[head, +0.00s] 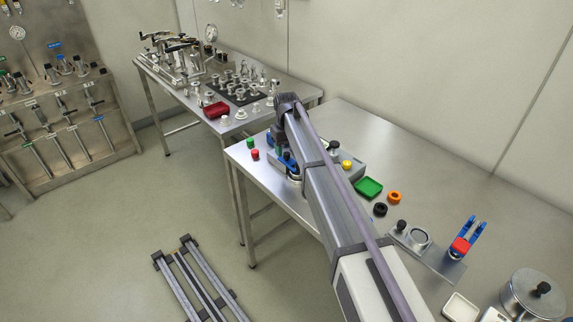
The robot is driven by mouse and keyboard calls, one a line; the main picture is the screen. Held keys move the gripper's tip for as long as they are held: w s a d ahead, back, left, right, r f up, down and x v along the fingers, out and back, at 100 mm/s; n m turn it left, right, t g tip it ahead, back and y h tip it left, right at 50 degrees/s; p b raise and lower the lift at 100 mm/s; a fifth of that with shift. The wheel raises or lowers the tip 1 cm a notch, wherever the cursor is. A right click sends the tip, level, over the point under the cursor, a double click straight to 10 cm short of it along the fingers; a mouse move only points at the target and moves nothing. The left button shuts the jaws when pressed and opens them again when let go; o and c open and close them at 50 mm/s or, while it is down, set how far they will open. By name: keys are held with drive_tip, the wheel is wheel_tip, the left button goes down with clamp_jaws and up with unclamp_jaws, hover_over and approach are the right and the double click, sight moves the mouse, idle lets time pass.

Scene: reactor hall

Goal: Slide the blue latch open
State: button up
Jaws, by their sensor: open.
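Blue parts (290,164) show on the grey panel box (352,163) on the near steel table. They are small and partly covered by my arm, so I cannot tell which is the latch or how far it is slid. My gripper (281,150) points down over the left part of this box, close to the blue parts. It is open. Its fingertips are largely hidden, and I cannot tell whether they touch anything.
A green button (250,143) and a red button (255,155) stand to the left. A yellow knob (346,165), a green tray (369,187) and an orange ring (394,197) lie to the right. A blue fork with a red block (461,245) stands farther right.

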drive_tip(key=shift+f+b, duration=0.3)
drive_tip(key=shift+f, duration=0.65)
drive_tip(key=shift+r, duration=0.15)
drive_tip(key=shift+c, duration=0.4)
clamp_jaws()
